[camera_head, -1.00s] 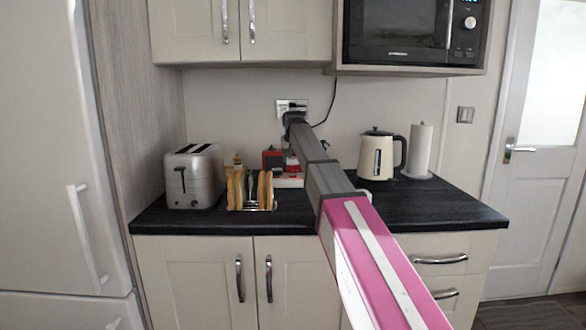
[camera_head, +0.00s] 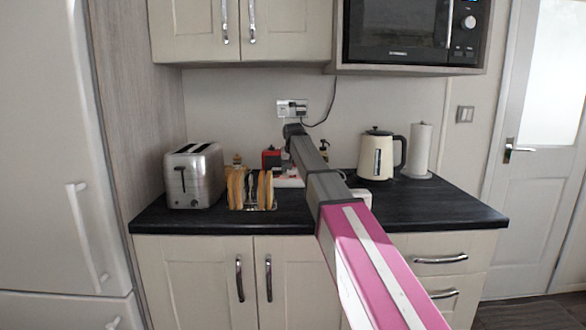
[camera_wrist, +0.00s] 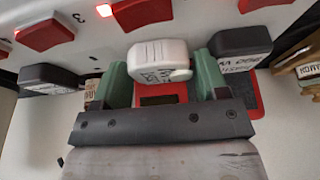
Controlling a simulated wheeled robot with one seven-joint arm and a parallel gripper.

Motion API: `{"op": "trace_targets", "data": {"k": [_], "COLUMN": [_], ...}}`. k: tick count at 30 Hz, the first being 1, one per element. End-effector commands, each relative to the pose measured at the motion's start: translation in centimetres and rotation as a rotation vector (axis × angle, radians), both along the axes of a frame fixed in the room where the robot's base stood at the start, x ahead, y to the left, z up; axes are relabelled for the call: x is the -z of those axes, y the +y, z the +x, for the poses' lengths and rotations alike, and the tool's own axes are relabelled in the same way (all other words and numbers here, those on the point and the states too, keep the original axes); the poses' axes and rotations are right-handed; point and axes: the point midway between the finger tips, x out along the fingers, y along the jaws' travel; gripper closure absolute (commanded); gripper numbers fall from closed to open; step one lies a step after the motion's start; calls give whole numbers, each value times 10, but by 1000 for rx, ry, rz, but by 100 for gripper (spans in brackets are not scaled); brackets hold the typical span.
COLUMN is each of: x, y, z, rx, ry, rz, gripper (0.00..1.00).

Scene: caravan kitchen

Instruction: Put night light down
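The night light (camera_wrist: 158,62), a small white block with dark print, sits between the two green fingers of my gripper (camera_wrist: 163,85) in the wrist view. It fills the gap, and my gripper appears shut on it. In the head view my gripper (camera_head: 293,130) is at the far end of my arm, in front of the back wall, above the worktop (camera_head: 430,208) and just below the wall socket (camera_head: 292,108). The night light cannot be made out there.
A white strip with red switches (camera_wrist: 45,33) and dark blocks (camera_wrist: 50,76) is close to my fingers in the wrist view. The toaster (camera_head: 194,176), toast rack (camera_head: 262,190), red item (camera_head: 271,158), kettle (camera_head: 377,155) and paper roll (camera_head: 420,150) stand on the worktop. Its right front is clear.

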Motion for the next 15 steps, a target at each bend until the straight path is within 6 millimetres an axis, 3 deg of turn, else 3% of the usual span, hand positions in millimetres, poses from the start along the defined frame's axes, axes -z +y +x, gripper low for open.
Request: {"op": "trace_targets", "data": {"k": [8, 15], "x": [-1, -26], "y": [0, 0], "z": [0, -8], "rx": [0, 0], "ry": [0, -1], "rz": [0, 0], "gripper": [34, 34]}}
